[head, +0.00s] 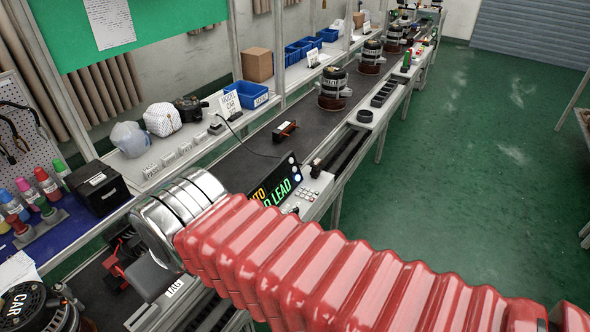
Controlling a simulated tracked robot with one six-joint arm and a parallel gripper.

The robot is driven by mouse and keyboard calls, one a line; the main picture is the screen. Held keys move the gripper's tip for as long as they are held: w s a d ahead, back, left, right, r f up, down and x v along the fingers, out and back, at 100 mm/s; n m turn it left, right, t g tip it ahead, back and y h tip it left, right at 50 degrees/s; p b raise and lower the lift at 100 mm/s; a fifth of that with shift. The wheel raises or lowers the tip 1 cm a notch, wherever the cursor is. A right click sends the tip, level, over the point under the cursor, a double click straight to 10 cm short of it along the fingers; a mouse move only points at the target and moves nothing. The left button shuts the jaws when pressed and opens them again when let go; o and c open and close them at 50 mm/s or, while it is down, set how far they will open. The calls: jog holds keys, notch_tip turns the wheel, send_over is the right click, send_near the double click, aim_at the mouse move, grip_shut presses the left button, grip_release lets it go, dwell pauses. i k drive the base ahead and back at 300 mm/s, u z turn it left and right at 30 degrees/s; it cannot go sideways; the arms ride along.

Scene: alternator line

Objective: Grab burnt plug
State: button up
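I cannot clearly pick out a burnt plug in the head view. A small dark plug-like piece (235,116) lies on the shelf by the white card, with a thin black cable running from it toward the display; I cannot tell if it is burnt. A grey piece (215,128) with a dark top sits just left of it. My red ribbed arm crosses the lower picture from the right and ends in a silver joint at centre left. My gripper's fingertips do not show, so what they hold is hidden.
A black conveyor (255,153) carries alternators (332,90) into the distance. A lit display (275,182) and keypad box (312,194) stand beside it. Blue bins (252,95) line the shelf. Coloured bottles (47,184) and a black box (97,187) stand left. Green floor (470,150) is open right.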

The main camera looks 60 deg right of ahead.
aim_at(315, 165)
jog(key=u, duration=1.45)
jog(key=k, duration=1.7)
jog(key=z, duration=1.35)
